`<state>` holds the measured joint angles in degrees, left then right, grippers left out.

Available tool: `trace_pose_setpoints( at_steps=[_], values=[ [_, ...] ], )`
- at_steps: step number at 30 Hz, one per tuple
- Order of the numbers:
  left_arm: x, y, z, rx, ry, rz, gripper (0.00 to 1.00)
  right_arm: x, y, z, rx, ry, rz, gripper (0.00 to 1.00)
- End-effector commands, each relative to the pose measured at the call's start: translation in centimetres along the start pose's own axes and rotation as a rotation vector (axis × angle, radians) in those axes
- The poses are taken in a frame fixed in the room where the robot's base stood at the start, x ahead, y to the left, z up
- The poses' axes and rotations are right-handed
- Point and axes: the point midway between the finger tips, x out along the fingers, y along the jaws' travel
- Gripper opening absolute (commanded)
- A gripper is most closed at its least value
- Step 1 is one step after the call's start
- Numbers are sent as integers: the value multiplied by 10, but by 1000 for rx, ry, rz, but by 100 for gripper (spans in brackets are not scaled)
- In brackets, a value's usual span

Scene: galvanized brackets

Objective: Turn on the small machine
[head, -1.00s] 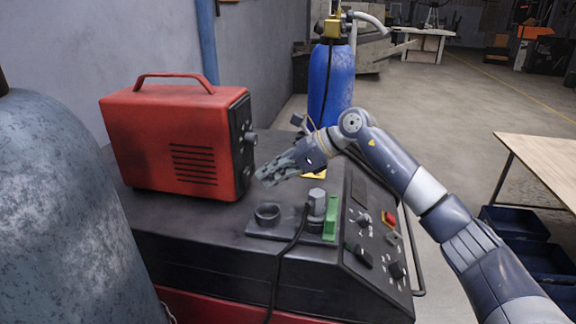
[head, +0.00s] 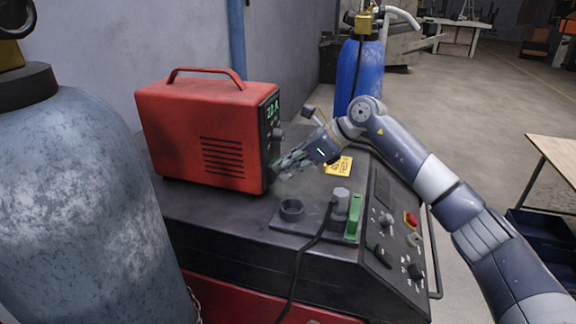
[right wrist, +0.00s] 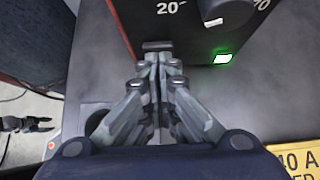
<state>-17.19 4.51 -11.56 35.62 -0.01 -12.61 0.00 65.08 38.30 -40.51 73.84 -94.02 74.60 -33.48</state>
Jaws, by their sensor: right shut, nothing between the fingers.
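The small machine (head: 205,130) is a red box with a top handle, standing on a dark bench-like unit. Its black front panel faces right, and a green figure display (head: 272,108) is lit on it. In the right wrist view the panel (right wrist: 150,18) shows a "20" mark, part of a dark knob (right wrist: 226,8) and a glowing green switch or lamp (right wrist: 222,58). My right gripper (head: 277,165) is shut and empty, its tips (right wrist: 157,46) at the lower front panel; I cannot tell whether they touch it.
A grey cylinder (head: 80,200) stands close on the left, a blue cylinder (head: 358,75) behind.

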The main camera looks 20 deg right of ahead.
Motion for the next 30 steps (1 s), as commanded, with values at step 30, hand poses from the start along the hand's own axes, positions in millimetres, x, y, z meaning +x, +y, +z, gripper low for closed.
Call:
trace_pose_setpoints(
  at_steps=[30],
  values=[
    [-7, -3, 0, -2, -2, -4, 40, -21, -1, 6, -1, -1, -1, 0]
  ],
)
